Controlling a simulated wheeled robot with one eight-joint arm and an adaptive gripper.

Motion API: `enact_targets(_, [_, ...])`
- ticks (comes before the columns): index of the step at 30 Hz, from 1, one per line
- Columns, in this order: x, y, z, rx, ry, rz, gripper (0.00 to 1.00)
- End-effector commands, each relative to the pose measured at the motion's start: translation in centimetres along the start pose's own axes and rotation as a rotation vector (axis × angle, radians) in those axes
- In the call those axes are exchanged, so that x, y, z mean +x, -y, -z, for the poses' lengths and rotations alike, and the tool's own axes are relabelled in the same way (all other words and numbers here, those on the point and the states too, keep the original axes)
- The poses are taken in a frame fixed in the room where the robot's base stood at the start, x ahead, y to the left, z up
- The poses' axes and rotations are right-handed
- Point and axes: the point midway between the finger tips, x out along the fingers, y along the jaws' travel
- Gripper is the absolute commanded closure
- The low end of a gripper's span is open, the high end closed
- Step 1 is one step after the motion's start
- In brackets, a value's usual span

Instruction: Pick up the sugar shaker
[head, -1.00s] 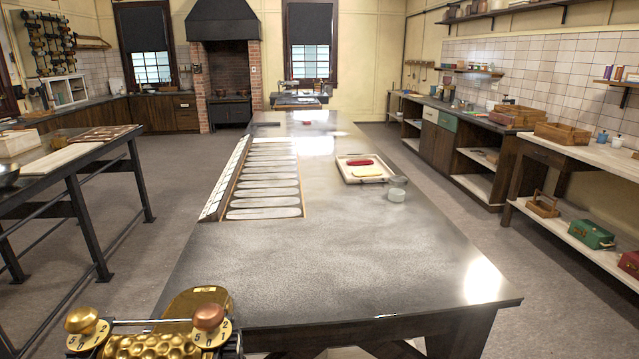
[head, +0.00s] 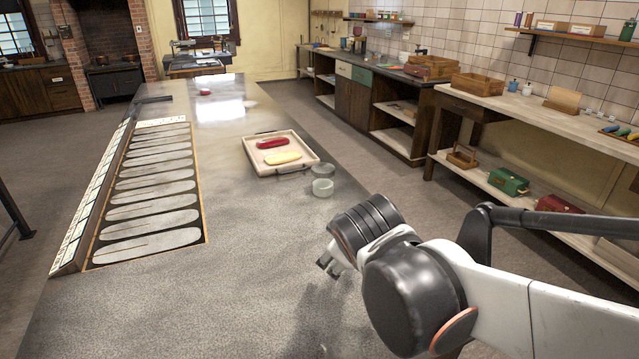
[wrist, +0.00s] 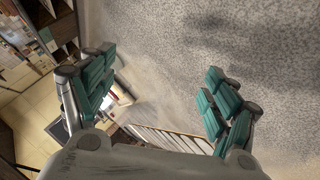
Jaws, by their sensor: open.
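A small pale, glassy round container (head: 322,187) stands on the long metal-topped table (head: 250,240), by the near right corner of a tray. It may be the sugar shaker, but I cannot tell for sure. A grey round piece (head: 323,170) is just behind it. My gripper (head: 328,264) hangs over the table, nearer to me than the container and apart from it. In the wrist view my gripper (wrist: 158,92) shows its two green-padded fingers spread wide, with nothing between them. The container is not clearly visible there.
The pale tray (head: 256,152) holds a red long piece (head: 272,143) and a yellow one (head: 283,158). A slotted board (head: 150,190) lies along the table's left side. Side shelving (head: 520,120) with boxes stands across the aisle. The near tabletop is clear.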

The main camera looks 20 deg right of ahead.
Motion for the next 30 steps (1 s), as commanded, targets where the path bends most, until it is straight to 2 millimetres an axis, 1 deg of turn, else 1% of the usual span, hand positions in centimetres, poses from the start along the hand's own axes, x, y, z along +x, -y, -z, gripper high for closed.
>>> enact_targets(1, [1.0, -1.2, 0.9, -0.086, 0.000, -0.041, 0.20])
enact_targets(6, [4.2, -4.5, 3.3, -0.397, 0.017, -0.182, 0.20])
enact_targets(12, [7.8, -7.4, 6.0, -0.767, 0.067, -0.340, 0.20])
enact_targets(15, [9.5, -8.4, 7.4, -0.954, 0.103, -0.416, 0.20])
enact_targets(19, [11.6, -9.2, 8.9, -1.196, 0.164, -0.511, 0.20])
enact_targets(22, [13.2, -9.4, 10.0, -1.383, 0.220, -0.581, 0.20])
enact_targets(26, [15.2, -9.1, 11.2, -1.621, 0.306, -0.667, 0.20])
enact_targets(30, [16.9, -8.4, 12.1, -1.844, 0.401, -0.744, 0.20])
